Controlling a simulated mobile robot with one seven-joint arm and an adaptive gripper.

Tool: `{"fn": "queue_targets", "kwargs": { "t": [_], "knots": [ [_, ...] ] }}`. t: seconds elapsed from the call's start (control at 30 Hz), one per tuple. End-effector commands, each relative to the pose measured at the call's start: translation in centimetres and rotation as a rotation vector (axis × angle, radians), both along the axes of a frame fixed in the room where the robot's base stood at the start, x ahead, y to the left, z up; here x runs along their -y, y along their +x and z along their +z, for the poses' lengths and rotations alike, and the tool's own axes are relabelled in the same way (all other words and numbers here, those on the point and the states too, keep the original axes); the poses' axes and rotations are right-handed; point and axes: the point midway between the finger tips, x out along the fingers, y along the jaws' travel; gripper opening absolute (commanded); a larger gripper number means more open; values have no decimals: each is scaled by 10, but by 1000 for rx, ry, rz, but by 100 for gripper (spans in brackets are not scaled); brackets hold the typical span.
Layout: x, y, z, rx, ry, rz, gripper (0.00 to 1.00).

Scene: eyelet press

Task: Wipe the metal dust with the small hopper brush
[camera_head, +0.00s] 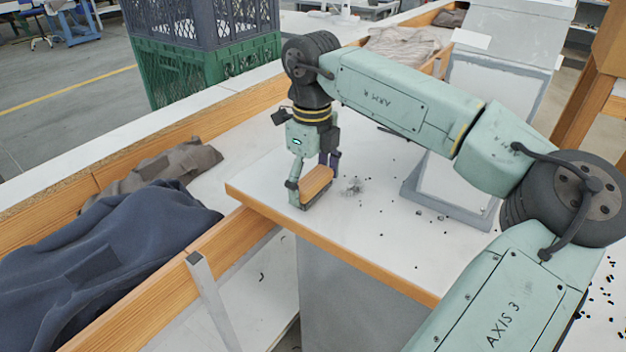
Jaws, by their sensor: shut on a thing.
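The small hopper brush (317,184) has a wooden body and a dark lower edge. It is close to the left corner of the white worktop (345,226). My gripper (313,177) points down and is shut on the brush, with a finger at each side. The brush is low over the worktop; I cannot tell whether its bristles touch it. A grey patch of metal dust (353,187) lies on the worktop just right of the brush. Small dark specks are scattered farther right and in front.
The grey press base (440,205) stands right of the dust. A wooden-edged bin on the left holds a dark blue cloth (110,245) and a brown cloth (170,165). Green and grey crates (205,70) stand behind. The worktop's front strip is mostly clear.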

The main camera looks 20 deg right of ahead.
Motion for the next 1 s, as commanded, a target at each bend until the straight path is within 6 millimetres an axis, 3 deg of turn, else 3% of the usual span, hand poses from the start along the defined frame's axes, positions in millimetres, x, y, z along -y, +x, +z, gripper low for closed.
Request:
{"fn": "queue_targets", "kwargs": {
  "t": [0.6, 1.0],
  "knots": [
    [0, 0, 59, 1, 0, 0, 57],
    [0, 0, 62, 1, -1, 0, 57]
  ]
}}
